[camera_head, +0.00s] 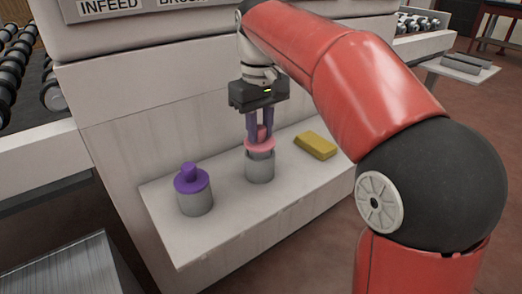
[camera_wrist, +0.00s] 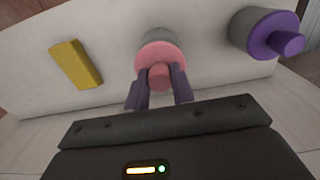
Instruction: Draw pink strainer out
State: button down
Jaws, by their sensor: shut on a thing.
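The pink strainer (camera_head: 259,144) has a round flange and a knob on top. It sits at the mouth of a grey cylindrical cup (camera_head: 260,168) on the white shelf, and a little dark gap shows between flange and cup. My gripper (camera_head: 261,133) is above it, pointing down, with its purple fingers shut on the pink knob. In the wrist view the pink strainer (camera_wrist: 160,57) lies between the fingers (camera_wrist: 159,90), and the grey cup (camera_wrist: 158,35) shows behind it. Any part of the strainer inside the cup is hidden.
A purple-topped strainer (camera_head: 191,180) stands in another grey cup (camera_head: 195,203) to the left. A yellow block (camera_head: 315,145) lies on the shelf (camera_head: 225,232) to the right. The machine's wall rises behind the shelf. The shelf's front strip is clear.

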jog(key=shift+r+p, duration=0.55)
jog(key=shift+r, duration=2.6)
jog(key=shift+r, duration=0.1)
jog(key=shift+r, duration=1.9)
